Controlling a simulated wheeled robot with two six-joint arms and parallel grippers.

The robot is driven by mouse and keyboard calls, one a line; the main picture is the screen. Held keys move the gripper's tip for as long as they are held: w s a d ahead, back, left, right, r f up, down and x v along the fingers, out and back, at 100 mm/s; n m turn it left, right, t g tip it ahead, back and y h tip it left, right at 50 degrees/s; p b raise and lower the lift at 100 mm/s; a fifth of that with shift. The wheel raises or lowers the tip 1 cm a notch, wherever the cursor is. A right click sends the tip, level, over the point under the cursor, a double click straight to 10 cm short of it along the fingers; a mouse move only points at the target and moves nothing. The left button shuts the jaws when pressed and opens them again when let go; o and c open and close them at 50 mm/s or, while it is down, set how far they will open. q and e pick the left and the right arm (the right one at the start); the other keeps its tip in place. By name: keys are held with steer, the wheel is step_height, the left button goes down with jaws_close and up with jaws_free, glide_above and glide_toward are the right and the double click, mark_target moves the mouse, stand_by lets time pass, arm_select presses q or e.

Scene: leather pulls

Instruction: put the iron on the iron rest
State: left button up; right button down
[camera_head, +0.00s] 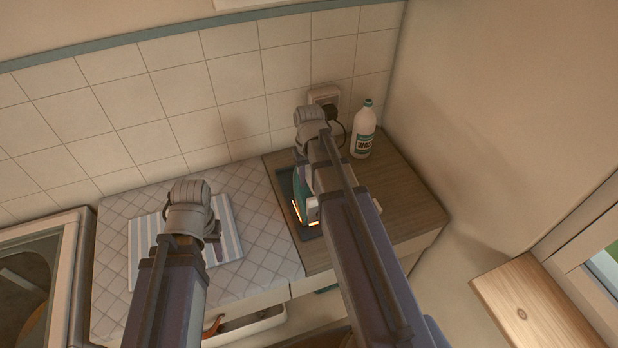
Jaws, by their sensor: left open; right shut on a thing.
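The iron (301,181), teal and white, is mostly hidden behind my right arm. It is over the dark iron rest (286,187), which lies on the wooden counter. I cannot tell whether the iron touches the rest. My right gripper (314,206) is shut on the iron, its fingers largely hidden by the arm. An orange glow shows at the iron's lower edge. My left gripper (212,252) is open and empty above the striped cloth, partly hidden by its own wrist.
A striped cloth (226,218) lies on the quilted pad (265,245). A white bottle (363,130) stands at the back right, beside a wall socket (324,96) with a black plug and cord. An open drawer (255,322) is below. The wooden counter's right part (405,195) is clear.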

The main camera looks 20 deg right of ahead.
steer(key=shift+f, duration=0.1)
steer(key=c, duration=1)
jaws_free()
steer(key=o, duration=0.4)
steer(key=shift+o, duration=0.2)
step_height(320, 180, up, 12)
steer(key=p, duration=1.2)
steer(key=shift+r, duration=0.2)
steer(key=s+a+n, duration=0.2)
steer(key=s+a, duration=0.4)
steer(key=a, duration=0.4)
steer(key=s+a+n+h, duration=0.1)
steer(key=s+a+n, duration=0.1)
steer(key=s+a, duration=0.4)
steer(key=a, duration=0.4)
steer(key=shift+s+a, duration=0.15)
steer(key=shift+s, duration=0.2)
